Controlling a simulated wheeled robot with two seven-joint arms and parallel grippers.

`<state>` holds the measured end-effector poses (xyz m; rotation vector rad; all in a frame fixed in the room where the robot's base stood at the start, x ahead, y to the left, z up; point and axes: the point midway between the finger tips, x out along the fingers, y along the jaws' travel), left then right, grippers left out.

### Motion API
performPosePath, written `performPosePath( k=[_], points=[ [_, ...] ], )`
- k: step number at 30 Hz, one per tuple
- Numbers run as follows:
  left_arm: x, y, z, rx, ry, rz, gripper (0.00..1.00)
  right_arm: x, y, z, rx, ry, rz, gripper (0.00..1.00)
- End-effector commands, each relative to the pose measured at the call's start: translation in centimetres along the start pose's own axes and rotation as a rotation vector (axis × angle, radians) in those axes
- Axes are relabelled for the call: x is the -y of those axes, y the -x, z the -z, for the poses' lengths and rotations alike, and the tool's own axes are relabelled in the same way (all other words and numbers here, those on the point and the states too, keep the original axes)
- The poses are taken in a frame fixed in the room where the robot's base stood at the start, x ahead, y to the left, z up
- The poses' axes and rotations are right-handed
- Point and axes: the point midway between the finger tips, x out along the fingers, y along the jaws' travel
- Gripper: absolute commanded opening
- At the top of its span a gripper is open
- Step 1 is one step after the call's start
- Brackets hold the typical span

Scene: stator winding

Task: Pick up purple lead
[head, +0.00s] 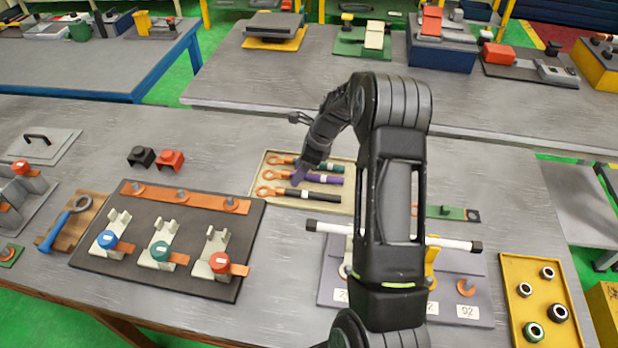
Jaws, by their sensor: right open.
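The purple lead (322,178) lies in a shallow beige tray (262,205) on the table, with an orange ring lug at its left end. It is the middle one of three leads. The green lead (332,168) lies behind it and the black lead (318,195) in front. My right gripper (303,168) points down at the left part of the purple lead, near its lug, and is open. Its fingertips overlap the lead in the picture; whether they touch it I cannot tell. My right arm hides the tray's right edge. My left gripper is not in view.
A dark board (140,270) with blue, green and red knobbed clamps stands left of the tray. A grey fixture with a white rod (450,243) is partly behind my right arm. A yellow tray (515,300) with several rings is at right. Black and red blocks (171,160) sit at back left.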

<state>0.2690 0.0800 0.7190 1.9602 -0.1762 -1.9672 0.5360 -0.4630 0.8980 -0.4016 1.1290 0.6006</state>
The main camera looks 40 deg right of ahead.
Motion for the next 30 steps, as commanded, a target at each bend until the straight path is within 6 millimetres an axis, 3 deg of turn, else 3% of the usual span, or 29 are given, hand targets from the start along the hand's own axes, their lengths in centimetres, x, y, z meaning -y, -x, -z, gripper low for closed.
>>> performPosePath(
  k=[12, 28, 30],
  points=[
    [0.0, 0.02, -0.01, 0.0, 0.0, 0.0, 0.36, -0.02, 0.04, 0.0, 0.0, 0.0, 0.0, 0.44],
    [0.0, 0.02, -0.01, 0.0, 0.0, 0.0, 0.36, -0.02, 0.04, 0.0, 0.0, 0.0, 0.0, 0.01],
    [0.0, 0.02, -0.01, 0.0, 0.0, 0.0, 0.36, -0.02, 0.03, 0.0, 0.0, 0.0, 0.0, 0.0]
  ],
)
